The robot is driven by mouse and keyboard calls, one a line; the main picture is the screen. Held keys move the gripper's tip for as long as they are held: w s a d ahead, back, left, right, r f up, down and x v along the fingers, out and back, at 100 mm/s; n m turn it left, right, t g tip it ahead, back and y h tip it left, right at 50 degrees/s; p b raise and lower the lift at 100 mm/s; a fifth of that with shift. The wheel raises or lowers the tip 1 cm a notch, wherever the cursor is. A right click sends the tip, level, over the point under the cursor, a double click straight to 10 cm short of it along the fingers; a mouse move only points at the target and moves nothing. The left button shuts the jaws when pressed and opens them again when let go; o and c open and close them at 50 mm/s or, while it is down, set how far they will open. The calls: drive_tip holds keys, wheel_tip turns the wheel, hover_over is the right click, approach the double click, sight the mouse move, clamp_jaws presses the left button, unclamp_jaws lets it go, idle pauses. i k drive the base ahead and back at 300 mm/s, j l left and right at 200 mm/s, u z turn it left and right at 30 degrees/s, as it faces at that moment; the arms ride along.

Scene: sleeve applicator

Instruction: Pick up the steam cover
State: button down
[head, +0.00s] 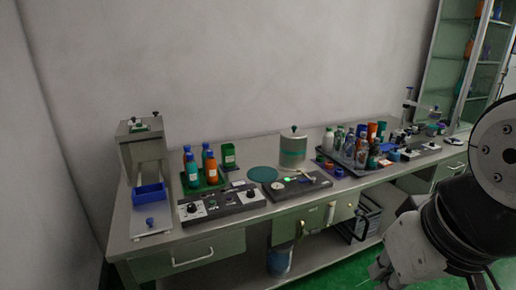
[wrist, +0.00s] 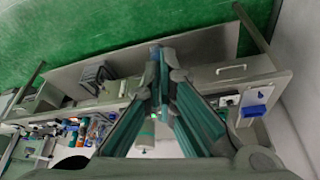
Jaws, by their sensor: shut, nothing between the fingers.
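The steam cover seems to be the grey metal cylinder (head: 292,152) with a green band and a dark knob on top. It stands upright towards the back of the bench, right of a round teal disc (head: 262,174). My gripper (wrist: 161,56) shows in the wrist view with its teal-padded fingers together at the tips and nothing between them. It is apart from the cover. A pale cylindrical shape behind the fingers in the wrist view may be the cover, but it is partly hidden. In the head view only my arm shows, at the right, not the gripper's fingers.
A control box (head: 222,203) and a dark plate (head: 298,186) lie along the bench's front. A tray of bottles (head: 361,158) stands right of the cylinder; a green tray of bottles (head: 203,183) and a metal stand (head: 143,150) are left. Green floor lies in front.

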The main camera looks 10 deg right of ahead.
sight(292, 141)
drive_tip(key=i+l, duration=0.3)
drive_tip(key=i+l+u, duration=0.1)
drive_tip(key=i+l, duration=0.25)
drive_tip(key=l, duration=0.15)
drive_tip(key=i+l+u, duration=0.1)
drive_tip(key=i+l, duration=0.5)
drive_tip(key=l, duration=0.25)
drive_tip(key=i+l+u, duration=0.1)
drive_tip(key=i+l, duration=0.45)
drive_tip(key=l, duration=0.35)
drive_tip(key=i+l+u, duration=0.1)
drive_tip(key=i+l, duration=0.2)
drive_tip(key=l, duration=0.15)
drive_tip(key=i+l, duration=0.25)
drive_tip(key=l, duration=0.2)
drive_tip(key=u, duration=0.05)
